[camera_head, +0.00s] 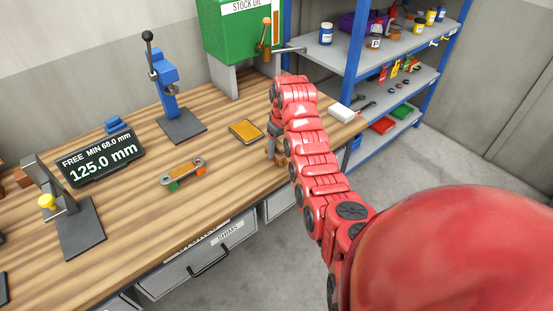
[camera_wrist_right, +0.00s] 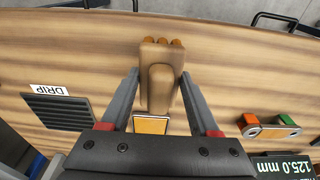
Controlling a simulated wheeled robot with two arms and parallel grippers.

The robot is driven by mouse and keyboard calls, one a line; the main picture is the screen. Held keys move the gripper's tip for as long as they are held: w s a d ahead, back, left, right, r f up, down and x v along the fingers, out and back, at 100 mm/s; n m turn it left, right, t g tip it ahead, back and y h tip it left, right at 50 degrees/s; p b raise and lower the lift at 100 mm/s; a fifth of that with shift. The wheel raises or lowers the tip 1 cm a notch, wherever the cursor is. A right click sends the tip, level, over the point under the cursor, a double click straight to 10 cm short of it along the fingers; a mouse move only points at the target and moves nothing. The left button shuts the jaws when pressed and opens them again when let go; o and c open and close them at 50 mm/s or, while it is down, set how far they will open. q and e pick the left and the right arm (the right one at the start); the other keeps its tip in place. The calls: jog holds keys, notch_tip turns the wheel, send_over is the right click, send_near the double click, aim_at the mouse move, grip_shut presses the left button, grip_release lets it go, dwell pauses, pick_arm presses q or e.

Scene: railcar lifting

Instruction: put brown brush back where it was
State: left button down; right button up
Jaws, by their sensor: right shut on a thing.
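The brown brush (camera_wrist_right: 160,85) is between the two fingers of my right gripper (camera_wrist_right: 160,75) in the right wrist view, with its rounded brown ends pointing away from the palm. In the head view my right gripper (camera_head: 274,143) is over the front right part of the workbench (camera_head: 225,168), partly hidden by my red arm, and the brush barely shows there. The gripper is shut on the brush. Whether the brush touches the bench top is unclear. My left gripper is not in view.
An orange-topped pad (camera_head: 246,131) lies on the bench just left of the gripper. A small skateboard-like piece (camera_head: 183,174), a blue press (camera_head: 168,85) and a display (camera_head: 100,160) stand farther left. A green stock oil tank (camera_head: 238,35) is behind. Blue shelving (camera_head: 352,60) is right.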

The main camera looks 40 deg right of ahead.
aim_at(276, 150)
jog(key=shift+w+d, duration=0.15)
jog(key=shift+w, duration=0.3)
jog(key=shift+w+d, duration=0.2)
jog(key=shift+w, duration=0.45)
jog(key=shift+w, duration=0.1)
jog(key=shift+p, duration=0.4)
notch_tip(276, 150, down, 3)
jog(key=shift+r+p, duration=0.1)
jog(key=shift+p, duration=0.55)
jog(key=shift+f, duration=0.45)
